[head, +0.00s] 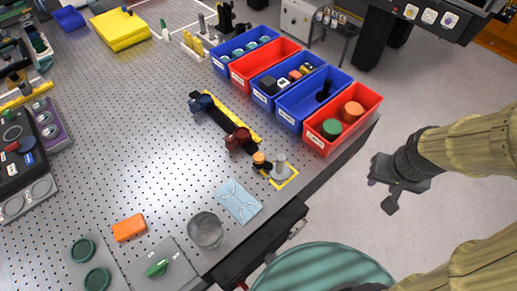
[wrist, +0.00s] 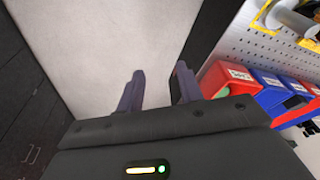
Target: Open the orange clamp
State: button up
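The orange clamp (head: 260,160) is small and stands on the perforated table at the near end of a row with a dark red clamp (head: 239,139) and a blue clamp (head: 201,103). It is beside a grey post (head: 281,168) in a yellow square outline. Whether its jaw is open or closed is too small to tell. My gripper (head: 385,191) is off the table's right edge, over the floor, well apart from the clamp. In the wrist view, its two fingers (wrist: 159,90) are spread with nothing between them. The orange clamp is not clearly visible there.
Red and blue bins (head: 345,113) line the table's right edge, between the back and the clamps. A clear cup (head: 205,230), a light blue cloth (head: 238,201) and an orange block (head: 129,228) lie nearer. A teal round stool (head: 325,268) stands below the near edge.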

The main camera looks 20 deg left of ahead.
jog(key=shift+o, duration=0.2)
jog(key=shift+s, duration=0.1)
jog(key=o, duration=0.3)
jog(key=shift+r, duration=0.1)
notch_tip(320, 180, up, 7)
jog(key=n+g+p, duration=0.3)
jog(key=n+p, duration=0.1)
jog(key=p, duration=0.3)
send_over(259, 156)
notch_tip(259, 156, down, 18)
jog(key=p, duration=0.4)
jog(key=shift+r, duration=0.25)
